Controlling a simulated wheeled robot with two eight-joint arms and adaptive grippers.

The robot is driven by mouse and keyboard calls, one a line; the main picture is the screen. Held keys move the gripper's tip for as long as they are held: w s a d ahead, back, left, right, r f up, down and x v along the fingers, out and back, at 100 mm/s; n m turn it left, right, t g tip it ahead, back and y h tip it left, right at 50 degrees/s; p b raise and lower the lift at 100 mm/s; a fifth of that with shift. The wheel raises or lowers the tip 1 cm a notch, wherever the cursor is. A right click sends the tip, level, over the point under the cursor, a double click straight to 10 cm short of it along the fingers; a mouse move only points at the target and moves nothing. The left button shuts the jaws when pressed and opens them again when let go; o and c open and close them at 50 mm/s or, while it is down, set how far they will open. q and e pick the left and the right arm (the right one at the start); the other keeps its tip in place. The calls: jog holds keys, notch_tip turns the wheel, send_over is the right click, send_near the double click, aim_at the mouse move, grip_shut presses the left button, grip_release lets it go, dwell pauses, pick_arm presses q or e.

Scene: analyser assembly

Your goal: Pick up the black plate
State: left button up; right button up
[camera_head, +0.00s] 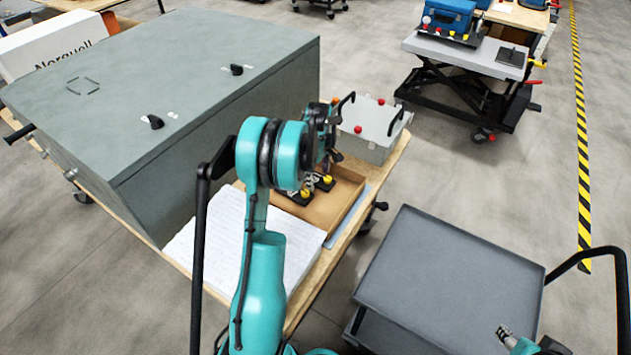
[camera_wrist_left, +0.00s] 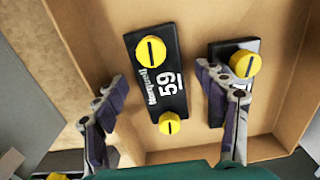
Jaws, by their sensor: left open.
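In the head view my left wrist partly hides the box. My right gripper (camera_head: 505,334) shows at lower right, too small to read.
A large grey cabinet (camera_head: 190,90) stands left of the box on the wooden table. A white paper stack (camera_head: 215,235) lies in front, and a grey case (camera_head: 370,128) with red knobs behind. A grey cart (camera_head: 450,270) stands right, empty on top.

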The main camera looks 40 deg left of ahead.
pick_arm(q)
jog(key=c, duration=1.3)
jog(key=shift+r, duration=0.1)
jog(key=shift+c, duration=0.2)
